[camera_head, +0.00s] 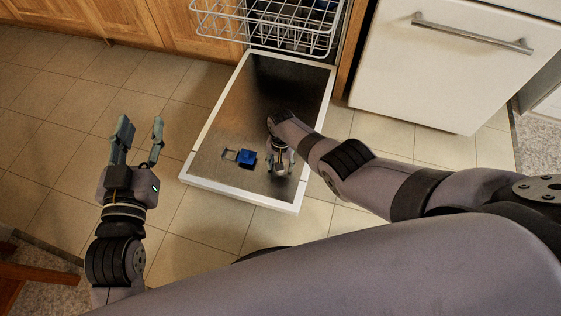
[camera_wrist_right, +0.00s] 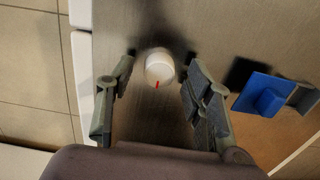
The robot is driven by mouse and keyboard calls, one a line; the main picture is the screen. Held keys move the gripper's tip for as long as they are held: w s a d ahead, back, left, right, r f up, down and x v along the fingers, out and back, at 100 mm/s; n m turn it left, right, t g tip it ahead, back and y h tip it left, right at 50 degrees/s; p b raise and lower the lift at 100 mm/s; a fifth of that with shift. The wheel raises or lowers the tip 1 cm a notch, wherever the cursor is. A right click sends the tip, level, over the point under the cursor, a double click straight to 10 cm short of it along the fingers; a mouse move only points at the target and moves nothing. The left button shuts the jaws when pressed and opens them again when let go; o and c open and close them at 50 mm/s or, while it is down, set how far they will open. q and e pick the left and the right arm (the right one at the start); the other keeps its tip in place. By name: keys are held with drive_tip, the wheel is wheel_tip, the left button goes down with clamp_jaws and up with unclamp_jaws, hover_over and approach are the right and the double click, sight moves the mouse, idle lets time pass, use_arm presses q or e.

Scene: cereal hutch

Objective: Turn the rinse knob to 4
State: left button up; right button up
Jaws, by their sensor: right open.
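The rinse knob (camera_wrist_right: 159,66) is a round white knob with a red mark, on the metal inner face of the lowered dishwasher door (camera_head: 285,85). In the right wrist view its red mark is at the bottom edge, and no numbers are readable. My right gripper (camera_head: 280,160) is over the door, its open fingers on either side of the knob with visible gaps. In the head view the gripper hides the knob. My left gripper (camera_head: 140,140) is open and empty over the floor, left of the door.
A blue detergent-cup piece (camera_head: 247,157) sits beside the right gripper on the door, with an open flap next to it; it also shows in the right wrist view (camera_wrist_right: 267,98). A white wire rack (camera_head: 265,25) stands behind. Tiled floor is clear on the left.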

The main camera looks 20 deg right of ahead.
drive_tip(key=shift+r, duration=0.15)
wheel_tip(320, 180, up, 12)
drive_tip(key=shift+w+d, duration=0.2)
drive_tip(key=shift+w, duration=0.05)
idle(0.4)
drive_tip(key=shift+a+f, duration=0.1)
drive_tip(key=shift+f, duration=0.15)
